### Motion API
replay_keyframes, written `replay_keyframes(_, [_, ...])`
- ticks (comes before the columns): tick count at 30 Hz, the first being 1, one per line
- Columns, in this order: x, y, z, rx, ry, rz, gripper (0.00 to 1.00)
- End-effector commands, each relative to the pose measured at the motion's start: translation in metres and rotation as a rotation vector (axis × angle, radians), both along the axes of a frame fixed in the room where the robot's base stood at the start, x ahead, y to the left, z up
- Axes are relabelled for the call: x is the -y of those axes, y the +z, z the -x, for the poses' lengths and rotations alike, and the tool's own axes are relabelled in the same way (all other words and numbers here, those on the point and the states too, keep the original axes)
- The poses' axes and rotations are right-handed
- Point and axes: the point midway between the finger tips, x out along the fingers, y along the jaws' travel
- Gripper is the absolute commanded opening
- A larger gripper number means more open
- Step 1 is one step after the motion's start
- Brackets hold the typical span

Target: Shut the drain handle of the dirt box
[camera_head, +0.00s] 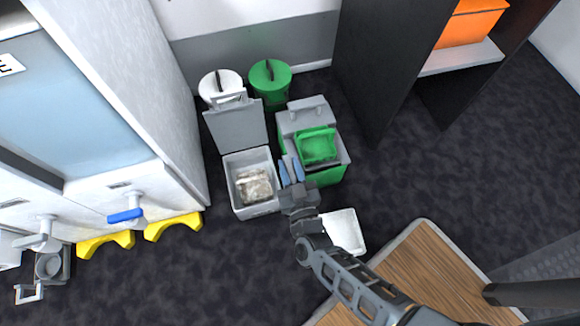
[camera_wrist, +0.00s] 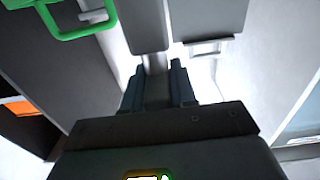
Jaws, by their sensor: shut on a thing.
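An open grey box (camera_head: 271,207) with a raised lid (camera_head: 237,130) stands on the floor and has whitish-brown matter inside; it looks like the dirt box. My gripper (camera_head: 291,170) is low at its right side, between it and a grey-green unit (camera_head: 330,177). In the wrist view, my gripper's fingers (camera_wrist: 158,85) are shut on a short light grey piece (camera_wrist: 155,63), which seems to be the drain handle. Its full shape and angle are hidden by the fingers. In the head view, the handle is hidden behind my gripper.
A white tray (camera_head: 345,232) lies on the floor just right of my arm. A white bucket (camera_head: 220,84) and a green bucket (camera_head: 270,84) stand behind. A wood-topped platform (camera_head: 425,265) is at lower right. A tank with a blue-handled tap (camera_head: 126,215) stands left.

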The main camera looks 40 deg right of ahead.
Motion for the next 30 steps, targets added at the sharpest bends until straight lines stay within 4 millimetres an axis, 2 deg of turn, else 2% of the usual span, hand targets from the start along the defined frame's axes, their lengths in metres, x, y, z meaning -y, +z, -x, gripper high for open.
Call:
replay_keyframes(8, [-0.001,0.000,0.001,0.000,0.000,-0.001,0.00])
replay_keyframes(9, [-0.001,0.000,0.001,0.000,0.000,-0.001,0.29])
replay_keyframes(15, [0.000,0.000,0.000,0.000,0.001,-0.001,0.47])
replay_keyframes(23, [-0.001,0.000,0.002,0.000,0.001,-0.001,0.47])
replay_keyframes(26, [-0.005,0.000,0.011,-0.001,0.001,-0.002,0.47])
replay_keyframes(30, [-0.014,0.001,0.031,-0.003,0.002,-0.001,0.47])
